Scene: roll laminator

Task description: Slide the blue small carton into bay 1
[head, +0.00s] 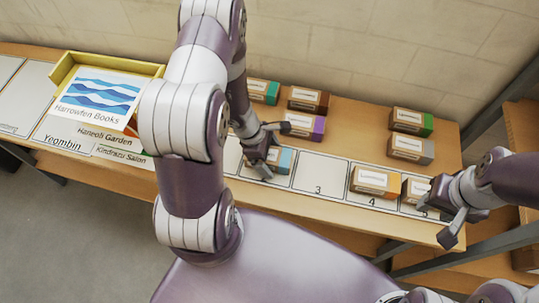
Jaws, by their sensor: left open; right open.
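A small carton with a light blue side (286,160) sits in the bay just left of bay 3, partly hidden by my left gripper. My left gripper (275,149) is open at this carton, with a finger showing on its far side and another on its near side; I cannot tell whether they touch it. Bay 1 (232,156) seems to be the pale strip to the left, mostly hidden behind my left arm.
Bay 3 (318,174) is empty. Bay 4 holds an orange carton (375,182). Behind stand teal (264,91), brown (307,100), purple (305,125), green (411,121) and grey (411,149) cartons. A yellow tray (62,70) with printed sheets lies left.

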